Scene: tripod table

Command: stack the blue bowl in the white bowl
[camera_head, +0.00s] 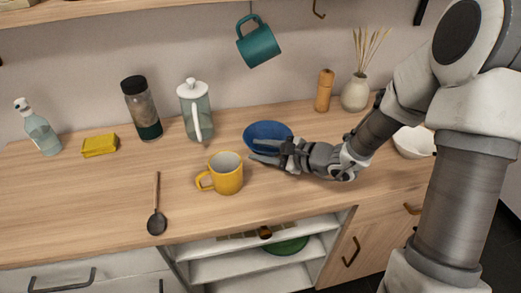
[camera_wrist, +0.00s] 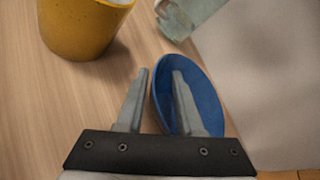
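The blue bowl (camera_head: 267,131) stands upright on the wooden counter, behind and right of the yellow mug. My gripper (camera_head: 257,152) reaches in from the right, at the bowl's near side. In the wrist view my gripper (camera_wrist: 160,72) is open. Its right finger lies over the inside of the blue bowl (camera_wrist: 203,98) and its left finger is outside, with the near rim between them. Whether either finger touches the bowl I cannot tell. The white bowl (camera_head: 414,142) stands on the counter at the right, partly hidden behind my arm.
A yellow mug (camera_head: 226,173) stands close in front of the blue bowl. A glass pitcher (camera_head: 196,112), dark-lidded jar (camera_head: 142,108), pepper mill (camera_head: 324,91) and reed vase (camera_head: 355,93) line the back. A teal mug (camera_head: 258,46) hangs above. A dark spoon (camera_head: 157,222) lies front left.

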